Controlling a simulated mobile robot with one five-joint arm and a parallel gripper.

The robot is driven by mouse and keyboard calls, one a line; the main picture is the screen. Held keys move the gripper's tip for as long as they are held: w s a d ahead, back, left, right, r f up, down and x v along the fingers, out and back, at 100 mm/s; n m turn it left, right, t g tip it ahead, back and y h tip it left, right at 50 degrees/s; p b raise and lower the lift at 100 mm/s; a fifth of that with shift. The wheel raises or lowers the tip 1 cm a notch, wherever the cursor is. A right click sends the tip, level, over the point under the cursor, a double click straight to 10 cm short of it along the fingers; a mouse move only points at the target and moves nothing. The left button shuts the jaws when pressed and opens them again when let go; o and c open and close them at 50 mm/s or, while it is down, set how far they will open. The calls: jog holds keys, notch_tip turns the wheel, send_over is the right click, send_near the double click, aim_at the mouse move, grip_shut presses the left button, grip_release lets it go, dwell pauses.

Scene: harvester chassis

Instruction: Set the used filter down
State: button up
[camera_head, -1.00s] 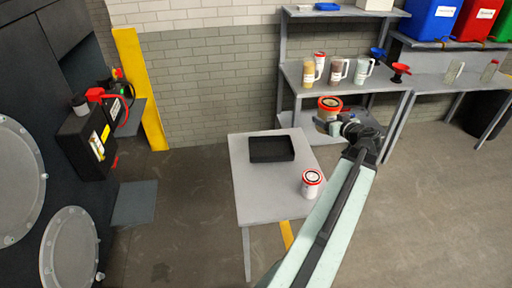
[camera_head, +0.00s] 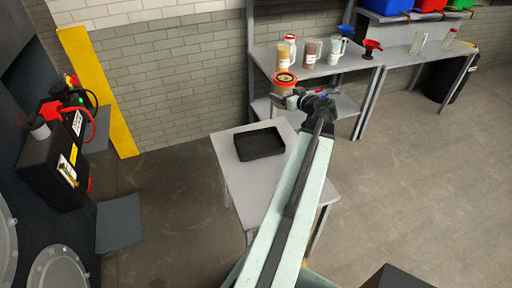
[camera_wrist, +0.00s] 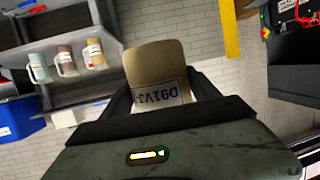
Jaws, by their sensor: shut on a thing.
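The used filter is a tan canister with a red-orange rimmed top (camera_head: 285,80). My gripper (camera_head: 291,98) is shut on it and holds it in the air. In the head view it appears beyond the table's far edge, in front of the shelf. In the wrist view the filter (camera_wrist: 156,68) sits upside down between the jaws, with a printed label partly hidden by the gripper. A black, shallow, empty tray (camera_head: 259,143) lies on the small grey table (camera_head: 233,178), apart from the filter.
My arm covers the table's right side. A shelf (camera_head: 268,57) with several jugs stands behind, and a workbench (camera_head: 425,65) with red and blue bins stands at the back right. Dark machinery (camera_head: 45,165) is at the left. Open floor lies right of the table.

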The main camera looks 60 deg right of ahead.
jog(key=w+d+f+m+g+h+b, duration=0.1)
jog(key=w+f+b, duration=0.5)
jog(key=f+b, duration=0.6)
jog(key=w+d+f+m+h+b, duration=0.1)
jog(key=w+f+b, duration=0.4)
jog(key=f+b, duration=0.7)
jog(key=b, duration=1)
send_over(260, 150)
notch_tip(260, 150, down, 11)
jog(key=shift+r, duration=0.3)
jog(key=o, duration=2)
